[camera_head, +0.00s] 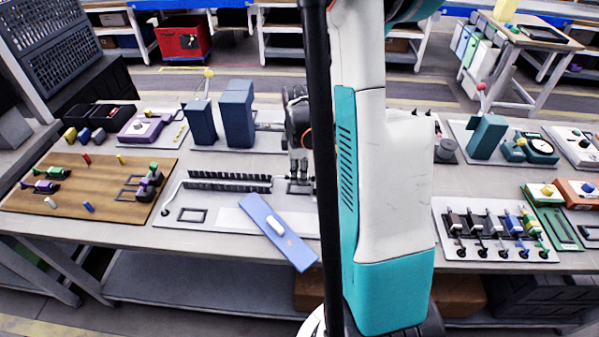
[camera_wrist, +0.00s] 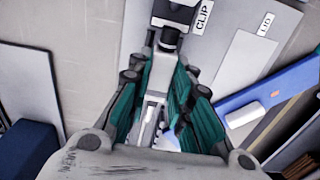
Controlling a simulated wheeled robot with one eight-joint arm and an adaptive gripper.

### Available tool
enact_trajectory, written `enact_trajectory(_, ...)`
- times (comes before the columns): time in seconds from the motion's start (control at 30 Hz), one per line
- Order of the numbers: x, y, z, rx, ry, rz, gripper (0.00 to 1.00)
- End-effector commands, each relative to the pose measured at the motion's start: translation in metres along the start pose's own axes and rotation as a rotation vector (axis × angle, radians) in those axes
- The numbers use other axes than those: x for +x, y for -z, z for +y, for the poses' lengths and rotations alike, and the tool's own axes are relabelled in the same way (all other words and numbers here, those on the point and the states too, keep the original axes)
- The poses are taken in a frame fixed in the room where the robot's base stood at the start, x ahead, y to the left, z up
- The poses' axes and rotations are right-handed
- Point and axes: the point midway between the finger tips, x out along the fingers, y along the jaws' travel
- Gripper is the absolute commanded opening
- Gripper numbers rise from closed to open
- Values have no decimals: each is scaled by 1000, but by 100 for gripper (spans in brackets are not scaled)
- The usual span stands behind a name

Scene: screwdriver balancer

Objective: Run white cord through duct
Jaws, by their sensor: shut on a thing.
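The white cord (camera_head: 172,194) curves up from the left end of the board toward the black slotted duct (camera_head: 228,181). Its course along the duct is too fine to follow clearly. My gripper (camera_head: 299,172) is low over the board just beyond the duct's right end, partly hidden by a dark pole. In the wrist view my gripper's teal-sided fingers (camera_wrist: 165,45) are close together by a dark block beside the CLIP label (camera_wrist: 203,15). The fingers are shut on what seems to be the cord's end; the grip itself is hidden.
A blue bar (camera_head: 278,233) with a white piece lies diagonally over the board's front edge. A pale strip (camera_head: 236,219) lies in front of the duct. Dark blue blocks (camera_head: 236,113) stand behind. A wooden board (camera_head: 90,190) with small parts lies left.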

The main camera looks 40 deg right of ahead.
Motion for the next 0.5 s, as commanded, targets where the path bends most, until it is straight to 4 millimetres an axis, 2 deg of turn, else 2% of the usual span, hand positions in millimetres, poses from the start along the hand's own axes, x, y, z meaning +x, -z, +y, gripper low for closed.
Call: enact_trajectory(0.5,24,0,0,0,0,0,0)
